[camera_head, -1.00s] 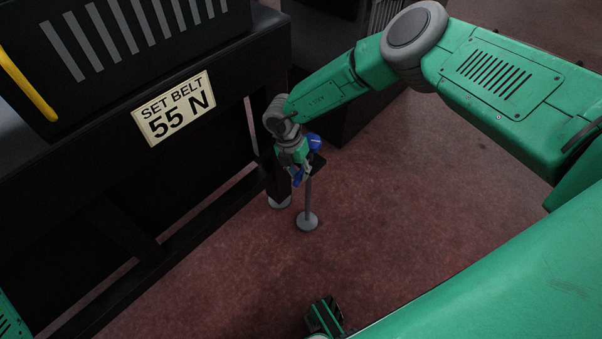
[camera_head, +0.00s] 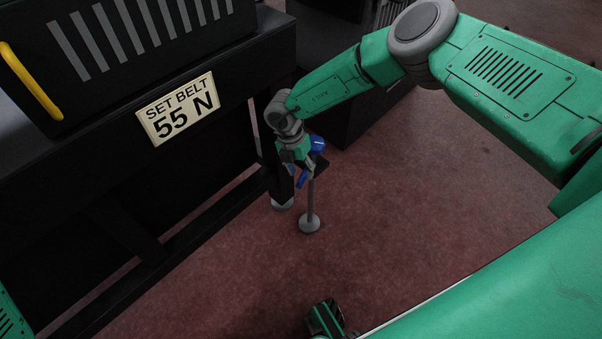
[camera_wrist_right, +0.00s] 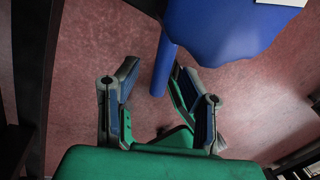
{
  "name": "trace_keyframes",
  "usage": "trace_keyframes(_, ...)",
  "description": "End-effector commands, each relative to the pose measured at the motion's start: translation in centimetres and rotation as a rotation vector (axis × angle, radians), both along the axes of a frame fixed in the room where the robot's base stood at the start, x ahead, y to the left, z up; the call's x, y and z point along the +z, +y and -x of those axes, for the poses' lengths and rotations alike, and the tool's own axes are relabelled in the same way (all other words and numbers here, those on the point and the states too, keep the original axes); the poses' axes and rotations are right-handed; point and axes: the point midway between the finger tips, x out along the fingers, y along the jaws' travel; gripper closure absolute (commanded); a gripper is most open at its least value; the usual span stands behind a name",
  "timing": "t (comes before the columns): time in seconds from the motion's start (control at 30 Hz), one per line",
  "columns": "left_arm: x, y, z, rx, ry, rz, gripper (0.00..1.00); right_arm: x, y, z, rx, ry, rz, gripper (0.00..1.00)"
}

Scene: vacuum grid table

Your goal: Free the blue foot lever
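The blue foot lever (camera_head: 317,144) shows as a small blue patch beside my right gripper (camera_head: 299,170), near the right end of the black bench frame. In the right wrist view, the lever appears as a broad blue plate (camera_wrist_right: 225,35) with a blue bar (camera_wrist_right: 163,68) running down from it. My right gripper (camera_wrist_right: 155,92) is open there. Its fingers stand apart on either side of the bar's lower end, and the left finger has a clear gap to it. I cannot tell whether the right finger touches the bar.
The black bench (camera_head: 235,95) carries a "SET BELT 55 N" sign (camera_head: 178,108) and a yellow handle (camera_head: 30,82). A grey post with a round foot (camera_head: 309,223) stands below my right gripper. A dark cabinet (camera_head: 372,112) stands behind. The reddish floor (camera_head: 430,210) is open to the right.

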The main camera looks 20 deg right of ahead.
Motion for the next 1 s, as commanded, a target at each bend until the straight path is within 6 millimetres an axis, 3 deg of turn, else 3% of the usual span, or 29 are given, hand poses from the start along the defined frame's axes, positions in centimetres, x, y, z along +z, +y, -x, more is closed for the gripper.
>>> trace_keyframes(0.3, 0.0, 0.0, 0.0, 0.000, -0.001, 0.000, 0.63, 6.7, 0.8, -1.2, -0.001, -0.003, -0.001, 0.63)
trace_keyframes(0.5, 0.0, 0.0, 0.0, 0.000, -0.001, 0.000, 0.63, 9.4, 1.2, -1.6, -0.001, -0.002, 0.000, 0.63)
trace_keyframes(1.0, -0.1, 0.0, -0.3, 0.000, 0.002, 0.000, 0.63, 10.2, 1.3, -1.7, -0.001, -0.001, -0.001, 0.63)
